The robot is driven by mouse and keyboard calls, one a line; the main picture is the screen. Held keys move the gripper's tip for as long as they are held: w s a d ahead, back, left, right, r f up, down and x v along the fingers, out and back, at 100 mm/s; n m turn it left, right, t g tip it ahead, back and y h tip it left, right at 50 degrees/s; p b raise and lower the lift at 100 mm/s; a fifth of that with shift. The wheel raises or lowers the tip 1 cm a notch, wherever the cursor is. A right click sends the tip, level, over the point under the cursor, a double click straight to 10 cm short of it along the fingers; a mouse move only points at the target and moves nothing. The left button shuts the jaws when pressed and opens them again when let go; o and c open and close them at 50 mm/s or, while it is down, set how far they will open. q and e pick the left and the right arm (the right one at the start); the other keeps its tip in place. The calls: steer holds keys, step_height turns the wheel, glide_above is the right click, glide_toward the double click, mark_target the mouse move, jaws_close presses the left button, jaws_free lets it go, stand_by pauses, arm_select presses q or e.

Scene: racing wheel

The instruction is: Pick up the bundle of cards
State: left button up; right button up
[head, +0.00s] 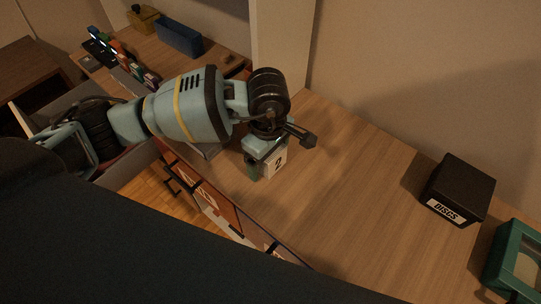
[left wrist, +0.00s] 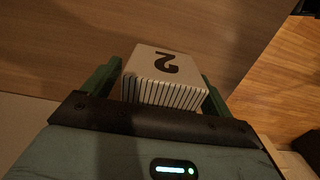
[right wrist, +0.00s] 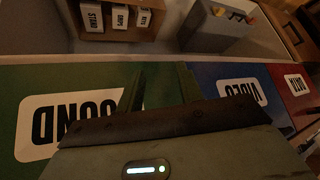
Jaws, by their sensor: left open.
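The bundle of cards (head: 274,163) is a white block marked with a black 2, standing near the front edge of the wooden desktop. In the left wrist view the bundle (left wrist: 160,78) shows many thin card edges facing me. My left gripper (head: 264,164) is over it in the head view. Its green fingers (left wrist: 160,85) are open, one on each side of the bundle; I cannot tell whether either touches it. My right gripper (right wrist: 160,78) shows only in the right wrist view, in front of a green panel; its finger opening is unclear there.
A black DISCS box (head: 458,190) and a teal case (head: 515,262) stand at the right. A blue bin (head: 179,39) is at the back left. Labelled green (right wrist: 60,120), blue (right wrist: 235,90) and red (right wrist: 292,85) panels lie before my right gripper. The middle desktop is clear.

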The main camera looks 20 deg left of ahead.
arm_select(q)
steer(key=c, duration=1.1)
steer(key=shift+r, duration=0.1)
steer(key=shift+r, duration=0.45)
steer(key=shift+s+a+r, duration=0.1)
steer(key=shift+s+r, duration=0.1)
steer(key=shift+r, duration=0.45)
steer(key=shift+s+a+r, duration=0.1)
steer(key=shift+s+r, duration=0.1)
steer(key=shift+r, duration=0.4)
steer(key=shift+s+a+r+b, duration=0.3)
steer(key=shift+s+a, duration=0.85)
steer(key=shift+s, duration=1.1)
steer(key=shift+s+a+r+b, duration=0.25)
steer(key=shift+s+a, duration=0.9)
steer(key=shift+s, duration=1.1)
steer(key=shift+s+a+r+b, duration=0.25)
steer(key=shift+s+a, duration=0.9)
steer(key=shift+s, duration=1.1)
